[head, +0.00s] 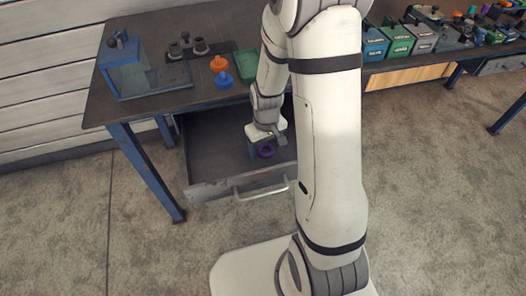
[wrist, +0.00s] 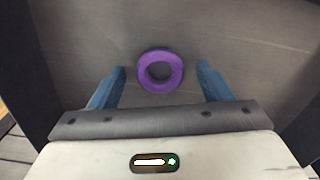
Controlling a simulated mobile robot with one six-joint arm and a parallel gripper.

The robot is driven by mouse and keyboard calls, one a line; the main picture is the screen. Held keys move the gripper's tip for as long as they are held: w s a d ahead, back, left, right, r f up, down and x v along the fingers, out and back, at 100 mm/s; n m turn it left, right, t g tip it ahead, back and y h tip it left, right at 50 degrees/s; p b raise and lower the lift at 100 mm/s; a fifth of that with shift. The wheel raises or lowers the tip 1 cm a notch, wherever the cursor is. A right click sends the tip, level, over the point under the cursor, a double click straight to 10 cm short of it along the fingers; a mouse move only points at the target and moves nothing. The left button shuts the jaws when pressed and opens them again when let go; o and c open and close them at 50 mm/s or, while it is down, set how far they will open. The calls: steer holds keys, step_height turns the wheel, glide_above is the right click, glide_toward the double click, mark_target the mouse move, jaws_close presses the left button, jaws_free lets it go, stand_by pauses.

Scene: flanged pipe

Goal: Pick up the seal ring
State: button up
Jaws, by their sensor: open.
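The seal ring (wrist: 160,86) is a purple ring lying flat on the grey floor of an open drawer (head: 205,160). My gripper (wrist: 162,72) is open, with one blue finger to the left of the ring and one to the right. In the wrist view there is a gap between the ring and each finger, and nothing is held. In the head view my gripper (head: 262,150) is down inside the drawer; the exact height of the fingertips above its floor is hard to tell.
Drawer walls surround the gripper, with the front wall and handle (head: 262,193) on the near side. The workbench (head: 105,100) above carries a blue-framed box (head: 128,75), an orange part (head: 218,64), a blue part (head: 224,80) and a green tray (head: 247,62). Colored bins (head: 398,42) stand at right.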

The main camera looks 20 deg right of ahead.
mark_target(266, 150)
steer(key=c, duration=1.1)
steer(key=shift+o, duration=0.2)
step_height(266, 150, up, 13)
steer(key=p, duration=0.3)
steer(key=shift+p, duration=0.3)
steer(key=shift+f, duration=0.1)
